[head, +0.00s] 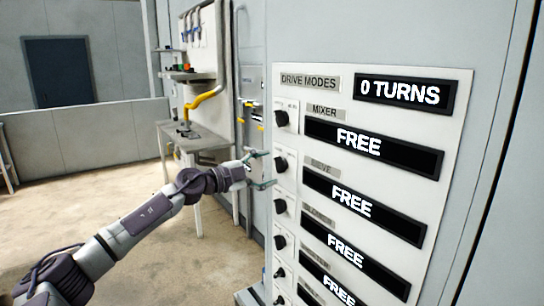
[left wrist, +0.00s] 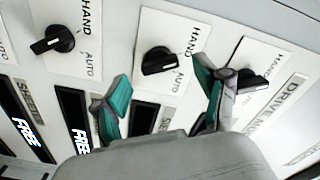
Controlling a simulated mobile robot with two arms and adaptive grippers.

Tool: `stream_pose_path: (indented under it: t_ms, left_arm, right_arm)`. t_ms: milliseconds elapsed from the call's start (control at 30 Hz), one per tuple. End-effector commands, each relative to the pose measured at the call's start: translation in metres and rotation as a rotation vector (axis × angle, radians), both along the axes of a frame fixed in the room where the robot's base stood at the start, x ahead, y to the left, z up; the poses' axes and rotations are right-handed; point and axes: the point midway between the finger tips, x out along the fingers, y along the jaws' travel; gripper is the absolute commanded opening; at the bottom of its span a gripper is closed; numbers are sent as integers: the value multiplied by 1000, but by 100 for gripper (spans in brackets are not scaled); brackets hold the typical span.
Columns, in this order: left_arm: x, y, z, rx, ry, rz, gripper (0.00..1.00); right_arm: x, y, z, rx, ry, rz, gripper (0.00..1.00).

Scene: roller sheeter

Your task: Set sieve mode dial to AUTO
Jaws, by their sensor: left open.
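The sieve mode dial (head: 280,163) is the second black knob down on the white DRIVE MODES panel. Its label is partly hidden. In the left wrist view this dial (left wrist: 160,61) is the middle knob, with HAND and AUTO printed to its right; I cannot tell exactly which mark it points at. Its display in the head view (head: 360,199) reads FREE. My left gripper (head: 261,169) is open in front of this dial. In the left wrist view its teal fingers (left wrist: 162,75) stand apart on either side of the knob, and contact cannot be told. My right gripper is out of view.
The mixer dial (head: 281,118) sits just above, and another similar dial (head: 280,206) just below. A counter display (head: 405,94) reads 0 TURNS. A grey workbench (head: 200,140) stands behind at the left, with open floor before it.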

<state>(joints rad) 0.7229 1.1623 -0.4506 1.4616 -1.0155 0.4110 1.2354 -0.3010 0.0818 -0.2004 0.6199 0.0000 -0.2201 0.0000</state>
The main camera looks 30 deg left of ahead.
Motion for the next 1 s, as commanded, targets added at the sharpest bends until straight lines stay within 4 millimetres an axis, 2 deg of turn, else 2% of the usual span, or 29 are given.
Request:
stream_pose_path:
  t_ms: [200,533,867,900,1000]
  left_arm:
    - [18,-7,0,0,0,1,73]
    - [21,-8,-1,2,1,1,71]
    - [20,-8,-1,1,1,0,16]
    - [20,-8,-1,1,1,0,13]
    - [20,-8,-1,3,0,0,13]
  right_arm:
    - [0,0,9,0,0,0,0]
    - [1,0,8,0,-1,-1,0]
    - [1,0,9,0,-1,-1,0]
    - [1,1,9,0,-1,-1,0]
    - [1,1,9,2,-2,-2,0]
